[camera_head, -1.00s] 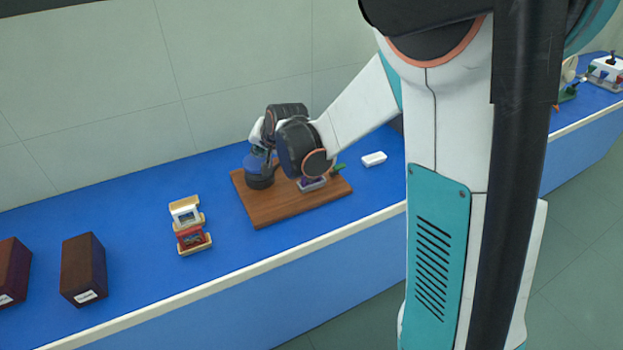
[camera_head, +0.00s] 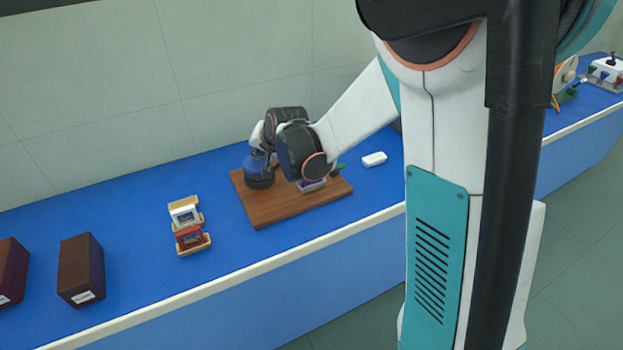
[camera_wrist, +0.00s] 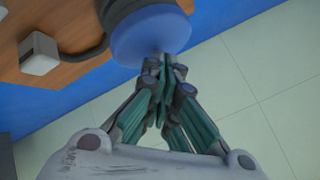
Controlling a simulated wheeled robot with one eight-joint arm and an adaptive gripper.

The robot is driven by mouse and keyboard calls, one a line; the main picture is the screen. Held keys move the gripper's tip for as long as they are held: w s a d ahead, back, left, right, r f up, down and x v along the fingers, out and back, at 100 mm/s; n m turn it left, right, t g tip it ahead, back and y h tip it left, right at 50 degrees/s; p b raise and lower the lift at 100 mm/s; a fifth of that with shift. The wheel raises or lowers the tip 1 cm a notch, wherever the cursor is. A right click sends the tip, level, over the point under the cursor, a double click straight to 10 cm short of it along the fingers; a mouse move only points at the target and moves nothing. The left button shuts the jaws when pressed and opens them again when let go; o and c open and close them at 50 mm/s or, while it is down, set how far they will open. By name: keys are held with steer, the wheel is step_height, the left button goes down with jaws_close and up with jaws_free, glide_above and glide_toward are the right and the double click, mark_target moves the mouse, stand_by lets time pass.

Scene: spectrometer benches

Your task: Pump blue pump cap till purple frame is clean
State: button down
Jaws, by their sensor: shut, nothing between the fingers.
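The blue pump cap (camera_wrist: 150,36) tops a dark pump body on the wooden board (camera_head: 285,208). In the head view the blue pump (camera_head: 256,166) stands at the board's left end, partly hidden by my arm. My gripper (camera_wrist: 164,62) is shut and empty, with its fingertips at the edge of the blue cap. I cannot tell whether they touch it. In the head view my wrist hides the fingertips. A small purple frame (camera_head: 313,185) sits on the board beneath my wrist, mostly hidden. How clean it is cannot be seen.
A dark hose and a pale block (camera_wrist: 39,54) are near the pump. A white block (camera_head: 374,159) lies right of the board. White and red framed pieces on a wooden rack (camera_head: 190,247) stand left, with two dark boxes (camera_head: 81,268) beyond. Blue bench between is clear.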

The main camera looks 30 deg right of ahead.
steer(key=shift+f+b, duration=0.3)
steer(key=shift+f, duration=0.05)
stand_by(0.3)
steer(key=shift+r, duration=0.1)
steer(key=shift+r+p, duration=0.8)
steer(key=shift+r, duration=0.15)
step_height(320, 180, up, 6)
steer(key=p, duration=0.4)
stand_by(0.8)
